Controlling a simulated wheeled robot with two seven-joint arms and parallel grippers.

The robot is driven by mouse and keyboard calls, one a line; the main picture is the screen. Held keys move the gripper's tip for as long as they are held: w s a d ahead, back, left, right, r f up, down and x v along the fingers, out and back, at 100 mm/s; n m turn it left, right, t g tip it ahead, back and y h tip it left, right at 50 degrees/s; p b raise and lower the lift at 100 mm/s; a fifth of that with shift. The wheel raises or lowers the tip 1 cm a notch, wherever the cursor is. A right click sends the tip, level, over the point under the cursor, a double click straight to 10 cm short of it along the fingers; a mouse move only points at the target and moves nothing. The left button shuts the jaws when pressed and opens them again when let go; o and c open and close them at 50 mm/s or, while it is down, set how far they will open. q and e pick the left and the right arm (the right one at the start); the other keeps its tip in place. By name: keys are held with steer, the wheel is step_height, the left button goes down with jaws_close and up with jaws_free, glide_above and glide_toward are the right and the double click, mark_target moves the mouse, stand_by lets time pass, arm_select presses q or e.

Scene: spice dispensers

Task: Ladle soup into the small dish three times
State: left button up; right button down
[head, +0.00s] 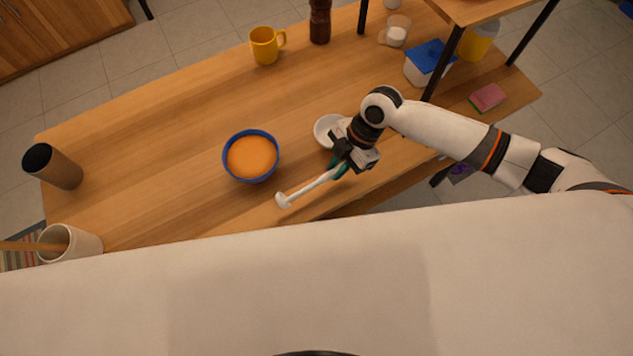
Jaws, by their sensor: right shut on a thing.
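A blue-rimmed bowl of orange soup (251,157) stands on the wooden table, left of my right gripper. A small white dish (324,128) stands right of the bowl, partly hidden behind my right gripper. My right gripper (342,166) is shut on the teal handle of a white ladle (308,188). The ladle points down and left, its head (283,200) near the table's front edge, apart from the bowl and the dish. Whether the ladle holds soup cannot be told. My left gripper is not in view.
A yellow mug (265,46) and a brown pepper mill (320,22) stand at the back. A dark-topped cylinder (55,167) and a pale crock (69,243) are at the left. A blue-lidded container (429,63) and a pink sponge (487,96) are at the right. The table left of the bowl is clear.

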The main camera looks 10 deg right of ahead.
steer(key=shift+r+p, duration=1.85)
steer(key=shift+r, duration=0.5)
steer(key=c, duration=1.9)
jaws_free()
jaws_close()
